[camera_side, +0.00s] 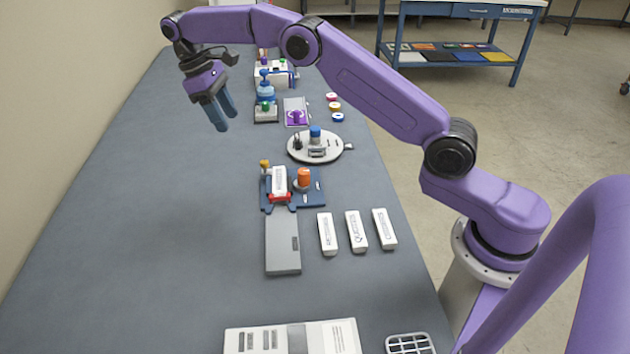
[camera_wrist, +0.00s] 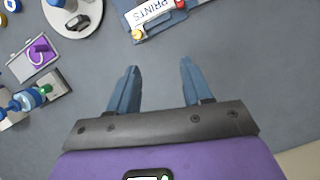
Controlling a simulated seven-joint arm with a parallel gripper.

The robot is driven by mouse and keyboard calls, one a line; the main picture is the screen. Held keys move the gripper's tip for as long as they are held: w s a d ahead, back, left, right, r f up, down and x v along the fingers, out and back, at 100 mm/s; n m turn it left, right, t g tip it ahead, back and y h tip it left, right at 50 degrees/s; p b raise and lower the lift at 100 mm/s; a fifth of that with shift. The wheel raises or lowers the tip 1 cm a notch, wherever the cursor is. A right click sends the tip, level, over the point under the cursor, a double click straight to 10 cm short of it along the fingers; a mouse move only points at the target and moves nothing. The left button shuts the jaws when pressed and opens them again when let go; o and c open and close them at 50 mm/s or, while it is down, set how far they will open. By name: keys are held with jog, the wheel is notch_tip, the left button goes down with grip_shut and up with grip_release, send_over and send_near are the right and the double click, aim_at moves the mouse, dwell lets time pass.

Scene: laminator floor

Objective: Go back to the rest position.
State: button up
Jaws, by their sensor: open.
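My gripper (camera_side: 220,112) hangs from the purple arm above the left part of the grey table, well clear of its surface. In the wrist view my gripper (camera_wrist: 157,88) shows its two blue fingers spread apart, with only bare table between them. It holds nothing and touches nothing.
A blue fixture (camera_side: 309,199) holds a white block labelled PRINTS (camera_wrist: 153,10). Three white labelled blocks (camera_side: 356,231) and a grey box (camera_side: 283,245) lie nearer. A round white plate (camera_side: 331,152) and several small devices stand farther back. The table's left side is clear.

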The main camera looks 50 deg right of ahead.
jog(key=s+a+r+n+t, duration=0.1)
jog(key=s+a+r+n, duration=0.15)
jog(key=s, duration=0.75)
jog(key=s+a+r+n+t, duration=0.1)
jog(key=s+a+r, duration=0.2)
jog(key=s, duration=0.8)
jog(key=s+d+f+n, duration=0.1)
jog(key=s+d, duration=0.2)
jog(key=s, duration=0.4)
jog(key=s+d+f+n+t+y, duration=0.1)
jog(key=s+d+f, duration=0.1)
jog(key=s+d, duration=0.2)
jog(key=s+d+f+n+y, duration=0.1)
jog(key=s+d+f, duration=0.1)
jog(key=s, duration=0.8)
jog(key=shift+s+d, duration=0.25)
jog(key=shift+d, duration=0.45)
jog(key=shift+f, duration=0.1)
